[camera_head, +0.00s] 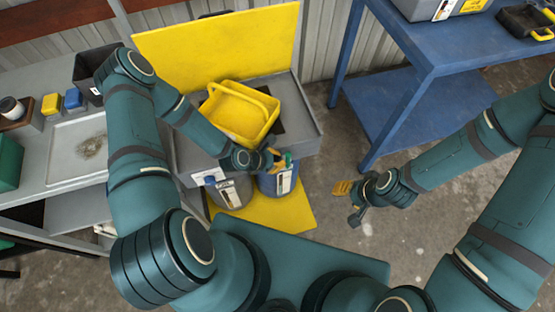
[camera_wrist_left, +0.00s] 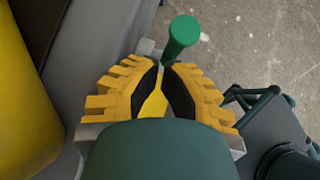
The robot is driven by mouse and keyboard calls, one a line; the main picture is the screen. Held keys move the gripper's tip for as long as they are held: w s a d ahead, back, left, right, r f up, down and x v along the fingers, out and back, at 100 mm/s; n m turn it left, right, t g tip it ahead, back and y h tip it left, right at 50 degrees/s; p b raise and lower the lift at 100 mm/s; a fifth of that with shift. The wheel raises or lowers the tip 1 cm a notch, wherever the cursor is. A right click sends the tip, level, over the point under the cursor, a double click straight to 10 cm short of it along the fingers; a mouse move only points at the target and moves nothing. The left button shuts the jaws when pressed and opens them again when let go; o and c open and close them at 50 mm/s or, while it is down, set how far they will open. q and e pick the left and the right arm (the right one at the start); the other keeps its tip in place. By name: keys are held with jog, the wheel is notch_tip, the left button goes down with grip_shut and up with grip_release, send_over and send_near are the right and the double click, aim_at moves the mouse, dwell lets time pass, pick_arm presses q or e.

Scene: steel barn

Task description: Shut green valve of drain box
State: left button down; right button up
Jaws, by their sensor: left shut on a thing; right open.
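The drain box (camera_head: 306,130) is a grey box with a raised yellow lid (camera_head: 215,48). The green valve (camera_head: 287,159) is at its front right, mostly hidden by my left gripper (camera_head: 273,158). In the left wrist view the green valve handle (camera_wrist_left: 182,38) sticks out at the fingertips of my left gripper (camera_wrist_left: 163,75), which is shut on the valve. The fingers hide the rest of the valve. My right gripper (camera_head: 350,204) is open and empty, over the floor to the right of the box.
A yellow bucket (camera_head: 240,112) sits in the box. A blue table (camera_head: 420,120) stands at the right and a grey workbench (camera_head: 60,195) at the left. Floor below my right gripper is clear.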

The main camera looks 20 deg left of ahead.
jog(key=shift+r, duration=0.1)
pick_arm(q)
jog(key=shift+w+d+r+y+p, duration=0.2)
jog(key=shift+y+p, duration=0.1)
jog(key=shift+p, duration=0.25)
pick_arm(e)
jog(key=shift+w+r, duration=0.15)
jog(key=shift+r, duration=0.25)
